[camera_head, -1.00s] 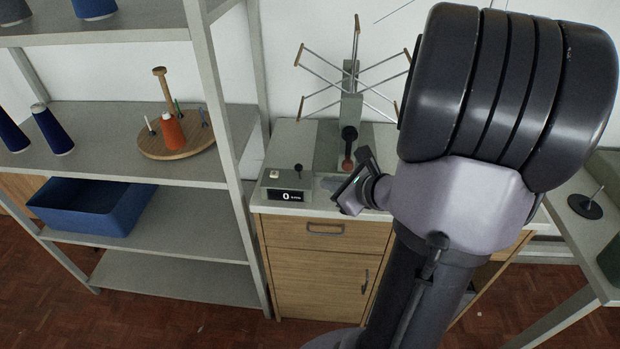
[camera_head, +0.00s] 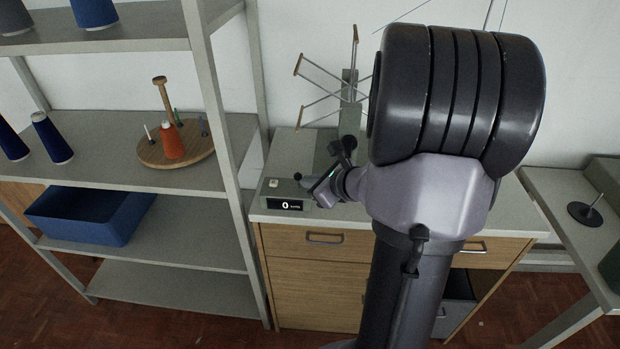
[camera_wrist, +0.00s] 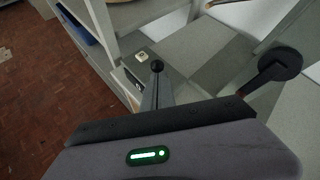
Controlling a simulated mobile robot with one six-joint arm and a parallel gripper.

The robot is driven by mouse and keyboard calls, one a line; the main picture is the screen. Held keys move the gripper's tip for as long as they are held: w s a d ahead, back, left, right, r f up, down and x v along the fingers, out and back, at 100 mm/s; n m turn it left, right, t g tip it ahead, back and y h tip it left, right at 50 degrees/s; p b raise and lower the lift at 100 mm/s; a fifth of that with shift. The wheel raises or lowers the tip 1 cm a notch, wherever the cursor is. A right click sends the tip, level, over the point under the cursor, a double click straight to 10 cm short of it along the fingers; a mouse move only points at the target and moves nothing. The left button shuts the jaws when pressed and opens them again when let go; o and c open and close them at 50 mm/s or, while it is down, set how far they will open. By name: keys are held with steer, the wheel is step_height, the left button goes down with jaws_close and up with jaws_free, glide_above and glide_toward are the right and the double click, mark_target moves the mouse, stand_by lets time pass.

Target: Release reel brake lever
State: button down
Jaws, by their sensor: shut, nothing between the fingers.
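The reel (camera_head: 340,84) has thin wood-tipped arms, partly hidden by my arm.
The counter box has a display reading 0 and a white button (camera_wrist: 142,56). A shelf unit (camera_head: 205,110) with a blue bin (camera_head: 90,212) stands close at left. A side table (camera_head: 572,190) with a black spindle base is at right.

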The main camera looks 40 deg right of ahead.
steer(key=shift+w+d+r+p, duration=0.15)
steer(key=shift+r+p, duration=0.15)
steer(key=shift+p, duration=0.7)
steer(key=p, duration=0.3)
steer(key=r+g+y+p, duration=0.1)
steer(key=p, duration=0.2)
steer(key=shift+w+d+r+m, duration=0.25)
steer(key=shift+w+d+m, duration=0.05)
steer(key=shift+d, duration=0.1)
steer(key=g+y+p, duration=0.1)
steer(key=p, duration=0.5)
steer(key=shift+w+d+r+m, duration=0.3)
steer(key=shift+w+d+r, duration=0.05)
steer(key=shift+d+r, duration=0.05)
steer(key=w+d+g+y+p, duration=0.1)
steer(key=p, duration=0.3)
steer(key=shift+f+p, duration=0.15)
steer(key=shift+p, duration=0.15)
steer(key=shift+d+f+m+p, duration=0.2)
steer(key=shift+m+p, duration=0.1)
steer(key=shift+p, duration=0.1)
steer(key=shift+w+f, duration=0.15)
steer(key=shift+f, duration=0.15)
steer(key=shift+b, duration=0.35)
